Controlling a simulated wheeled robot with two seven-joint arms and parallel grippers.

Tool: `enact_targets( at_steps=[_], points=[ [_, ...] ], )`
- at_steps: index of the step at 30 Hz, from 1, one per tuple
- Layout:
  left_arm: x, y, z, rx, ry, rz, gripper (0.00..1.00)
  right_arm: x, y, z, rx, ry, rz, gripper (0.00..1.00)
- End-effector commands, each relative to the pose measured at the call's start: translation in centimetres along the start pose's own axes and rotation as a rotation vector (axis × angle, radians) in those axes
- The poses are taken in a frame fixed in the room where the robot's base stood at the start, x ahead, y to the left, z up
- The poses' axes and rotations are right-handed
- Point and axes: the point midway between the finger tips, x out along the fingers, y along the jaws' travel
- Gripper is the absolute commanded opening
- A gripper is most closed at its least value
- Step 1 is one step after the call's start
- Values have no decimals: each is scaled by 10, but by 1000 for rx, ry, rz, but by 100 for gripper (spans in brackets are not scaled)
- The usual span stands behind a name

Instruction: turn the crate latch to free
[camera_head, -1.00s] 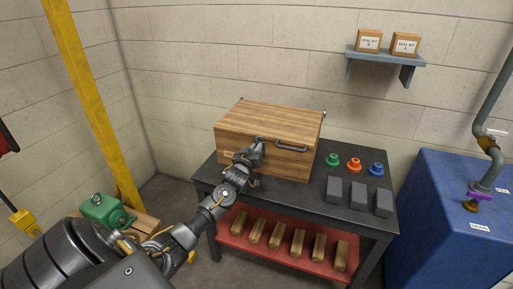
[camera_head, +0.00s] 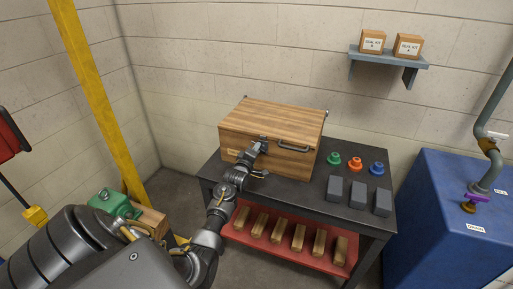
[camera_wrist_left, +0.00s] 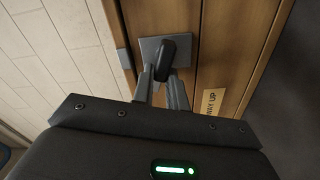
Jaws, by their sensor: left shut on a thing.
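The wooden crate (camera_head: 269,130) stands closed on the dark table, with a dark bar handle (camera_head: 294,148) on its front. The latch (camera_wrist_left: 165,58) shows in the left wrist view as a black knob on a grey plate on the crate's front. My left gripper (camera_head: 260,145) is at the crate front, left of the handle. In the left wrist view the fingers (camera_wrist_left: 164,80) are shut on the latch knob from both sides. In the head view the gripper mostly hides the latch. My right gripper is not in view.
Green, orange and blue round parts (camera_head: 355,163) and dark grey blocks (camera_head: 358,193) are on the table (camera_head: 309,199) right of the crate. Wooden blocks lie on the red lower shelf (camera_head: 269,251). A blue cabinet (camera_head: 437,215) stands at the right, a yellow post (camera_head: 98,100) at the left.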

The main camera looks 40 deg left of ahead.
Motion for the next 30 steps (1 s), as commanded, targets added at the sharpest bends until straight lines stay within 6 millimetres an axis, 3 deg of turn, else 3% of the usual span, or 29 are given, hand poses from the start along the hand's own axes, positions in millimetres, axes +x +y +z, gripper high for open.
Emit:
enact_targets(
  at_steps=[12,30],
  points=[
    [0,-4,0,-269,2,1,0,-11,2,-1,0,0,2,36],
    [0,-6,0,-349,2,0,0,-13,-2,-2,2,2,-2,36]
  ],
)
